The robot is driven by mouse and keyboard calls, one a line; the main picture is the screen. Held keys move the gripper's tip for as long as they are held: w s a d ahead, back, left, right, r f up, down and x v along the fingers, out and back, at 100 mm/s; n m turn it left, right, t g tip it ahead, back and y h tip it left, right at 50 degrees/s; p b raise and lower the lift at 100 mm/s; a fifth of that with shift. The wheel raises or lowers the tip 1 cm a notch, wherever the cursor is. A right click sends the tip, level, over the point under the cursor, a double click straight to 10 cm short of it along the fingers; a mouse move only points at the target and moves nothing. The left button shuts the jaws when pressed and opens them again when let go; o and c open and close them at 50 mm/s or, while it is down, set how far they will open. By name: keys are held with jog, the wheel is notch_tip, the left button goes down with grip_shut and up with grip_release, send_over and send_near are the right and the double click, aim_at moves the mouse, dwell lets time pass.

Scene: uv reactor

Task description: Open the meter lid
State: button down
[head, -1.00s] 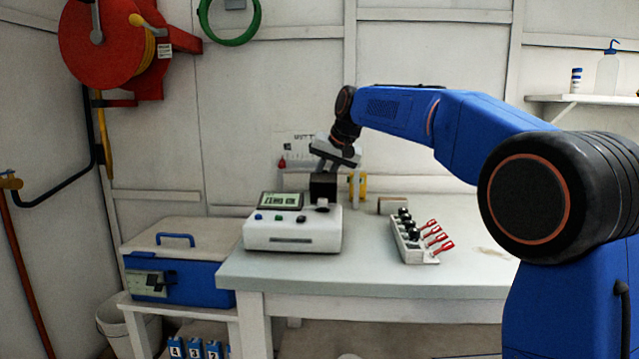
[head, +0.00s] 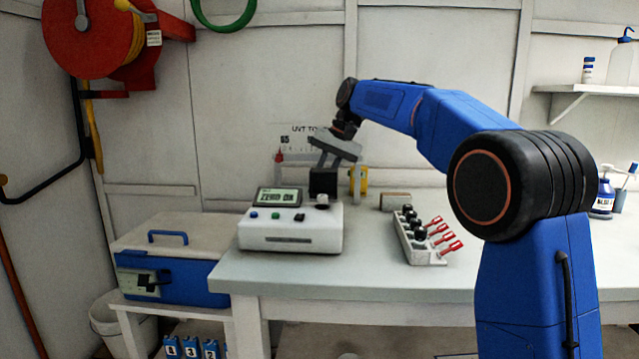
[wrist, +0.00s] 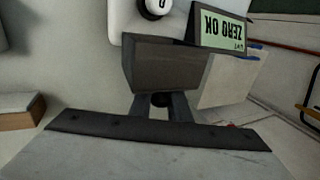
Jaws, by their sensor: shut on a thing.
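The meter (head: 290,232) is a white box on the bench with coloured buttons and a tilted display (head: 279,197) reading "ZERO OK". The display appears upside down in the wrist view (wrist: 222,30). The black lid (head: 323,181) is a dark block at the meter's right rear; it also shows in the wrist view (wrist: 160,66). My gripper (wrist: 161,104) is shut on the lid's small dark knob, which its fingers mostly hide. In the head view my gripper (head: 324,160) is just above the lid. I cannot tell whether the lid is raised.
A white rack (head: 417,240) with black-capped and red-handled items stands right of the meter. A yellow item (head: 359,181) and a small brown block (head: 395,201) are behind. A blue cooler box (head: 172,270) sits left, lower than the bench. The front bench top is clear.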

jog(key=shift+w+f+g, duration=0.15)
jog(key=shift+f+g, duration=0.25)
jog(key=shift+g, duration=0.4)
jog(key=c, duration=1.7)
grip_release()
jog(key=shift+o, duration=0.2)
